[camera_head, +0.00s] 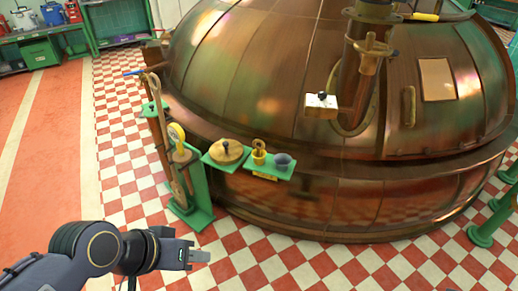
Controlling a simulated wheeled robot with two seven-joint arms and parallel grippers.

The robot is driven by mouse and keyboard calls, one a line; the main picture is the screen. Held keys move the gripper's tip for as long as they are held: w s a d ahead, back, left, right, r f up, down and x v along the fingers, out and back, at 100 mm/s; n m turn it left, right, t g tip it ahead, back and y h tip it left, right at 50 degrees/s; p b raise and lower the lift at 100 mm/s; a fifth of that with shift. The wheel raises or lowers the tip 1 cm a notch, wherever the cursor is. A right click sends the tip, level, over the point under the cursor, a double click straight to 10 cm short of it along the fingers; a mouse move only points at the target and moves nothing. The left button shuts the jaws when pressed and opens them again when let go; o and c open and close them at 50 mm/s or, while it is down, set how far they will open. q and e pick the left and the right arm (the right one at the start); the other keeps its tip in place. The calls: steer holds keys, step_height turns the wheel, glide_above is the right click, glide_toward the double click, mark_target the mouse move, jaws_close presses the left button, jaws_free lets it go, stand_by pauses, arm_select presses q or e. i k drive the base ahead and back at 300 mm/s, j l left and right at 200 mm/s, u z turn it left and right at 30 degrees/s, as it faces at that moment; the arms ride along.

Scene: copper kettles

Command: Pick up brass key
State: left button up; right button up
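My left gripper (199,256) is at the lower left, above the checkered floor. It is seen from the side, and I cannot tell whether its fingers are apart; nothing shows in it. It is well apart from the small green shelf (214,168) by the copper kettle. A brass-coloured looped piece (259,145) stands up from a small yellow cup (259,158) on that shelf. It may be the brass key, but it is too small to be sure. My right gripper is not in view.
The big copper kettle (250,60) fills the right and back. A round wooden lid (226,151) and a grey bowl (283,160) share the shelf. Green workbenches (40,52) stand far left. The floor between is clear.

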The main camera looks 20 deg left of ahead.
mark_target(259, 149)
steer(key=i+j, duration=0.55)
steer(key=j, duration=0.2)
steer(key=i+j+u, duration=0.1)
steer(key=i+j, duration=0.5)
steer(key=j, duration=0.15)
steer(key=i+j, duration=0.6)
steer(key=j, duration=0.15)
